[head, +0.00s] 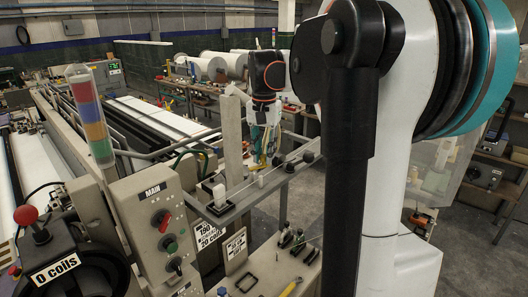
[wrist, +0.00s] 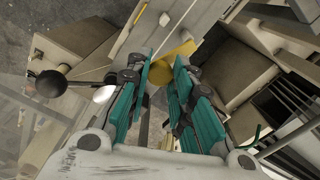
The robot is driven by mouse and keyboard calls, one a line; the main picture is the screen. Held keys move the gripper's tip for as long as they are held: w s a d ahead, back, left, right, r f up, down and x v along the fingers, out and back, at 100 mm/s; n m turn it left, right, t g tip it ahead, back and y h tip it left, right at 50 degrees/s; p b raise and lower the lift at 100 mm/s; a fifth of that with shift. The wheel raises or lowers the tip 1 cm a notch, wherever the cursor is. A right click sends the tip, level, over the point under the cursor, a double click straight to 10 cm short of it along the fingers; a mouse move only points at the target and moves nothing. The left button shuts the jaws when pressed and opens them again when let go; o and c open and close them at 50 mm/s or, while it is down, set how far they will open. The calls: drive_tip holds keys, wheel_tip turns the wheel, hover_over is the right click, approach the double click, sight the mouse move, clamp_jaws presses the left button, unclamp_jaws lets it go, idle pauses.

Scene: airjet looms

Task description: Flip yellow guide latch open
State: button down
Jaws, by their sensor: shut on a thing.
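The yellow guide latch (wrist: 180,50) shows in the wrist view as a rounded yellow piece on a pale beam, just beyond my fingertips. My gripper (wrist: 165,68) has its teal fingers on either side of the latch's near part and is shut on it. The fingers hide some of the latch, and I cannot tell its exact angle. In the head view my gripper (head: 264,160) reaches down beside a pale upright post on the loom, small and partly blurred. The latch cannot be made out clearly there.
A grey rail (head: 250,195) with small white blocks runs in front of my gripper. A control box (head: 155,225) marked MAIN and a coloured signal tower (head: 91,115) stand at the left. In the wrist view a black knob (wrist: 50,84) lies left of the fingers.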

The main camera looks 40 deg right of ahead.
drive_tip(key=shift+w+d+n+b, duration=0.1)
drive_tip(key=shift+w+n+b, duration=0.4)
drive_tip(key=shift+n, duration=0.6)
drive_tip(key=shift+w+n, duration=0.4)
drive_tip(key=shift+n, duration=0.8)
drive_tip(key=c, duration=1.4)
unclamp_jaws()
drive_tip(key=shift+o, duration=0.2)
drive_tip(key=shift+r, duration=0.15)
wheel_tip(320, 180, up, 12)
